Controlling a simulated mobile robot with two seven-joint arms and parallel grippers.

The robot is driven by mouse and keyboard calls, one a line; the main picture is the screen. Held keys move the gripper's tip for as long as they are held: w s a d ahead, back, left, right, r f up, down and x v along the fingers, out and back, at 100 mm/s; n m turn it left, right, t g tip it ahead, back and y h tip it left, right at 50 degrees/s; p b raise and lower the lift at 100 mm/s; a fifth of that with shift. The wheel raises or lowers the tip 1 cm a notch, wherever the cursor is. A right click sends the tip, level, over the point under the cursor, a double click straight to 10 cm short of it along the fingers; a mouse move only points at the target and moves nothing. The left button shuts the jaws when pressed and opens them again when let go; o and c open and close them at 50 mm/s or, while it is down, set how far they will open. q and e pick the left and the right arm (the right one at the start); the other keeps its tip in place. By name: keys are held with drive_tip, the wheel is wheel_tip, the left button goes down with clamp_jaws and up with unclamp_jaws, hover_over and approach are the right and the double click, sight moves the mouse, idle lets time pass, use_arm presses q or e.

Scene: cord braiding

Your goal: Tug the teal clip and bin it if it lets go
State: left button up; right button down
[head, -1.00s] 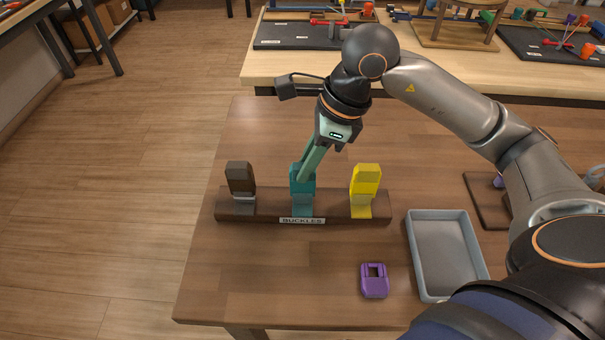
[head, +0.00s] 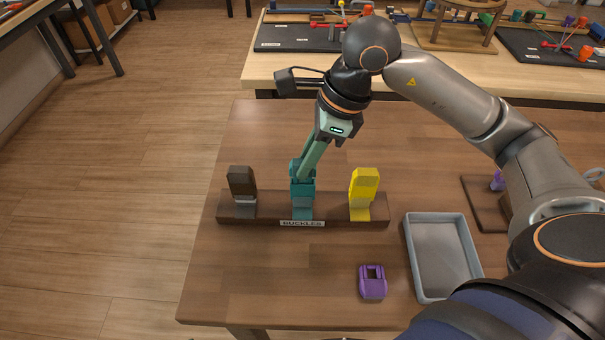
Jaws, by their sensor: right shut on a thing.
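The teal clip (head: 302,199) stands upright in the middle of a dark wooden rail labelled "BUCKLES" (head: 338,209). My right gripper (head: 304,176) reaches down from above and is shut on the top of the teal clip. The clip's lower part still meets the rail; whether it is latched there I cannot tell. A grey tray (head: 443,255), the only bin-like container near, lies on the table to the right of the rail. It looks empty in the part I see. My left gripper does not show.
A brown clip (head: 242,183) stands left of the teal one and a yellow clip (head: 364,188) right of it, both close by. A loose purple buckle (head: 373,284) lies in front. My right arm hides part of the table's right side. The front-left tabletop is clear.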

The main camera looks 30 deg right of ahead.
sight(298, 162)
drive_tip(key=shift+r+p, duration=1.25)
drive_tip(key=shift+r, duration=0.6)
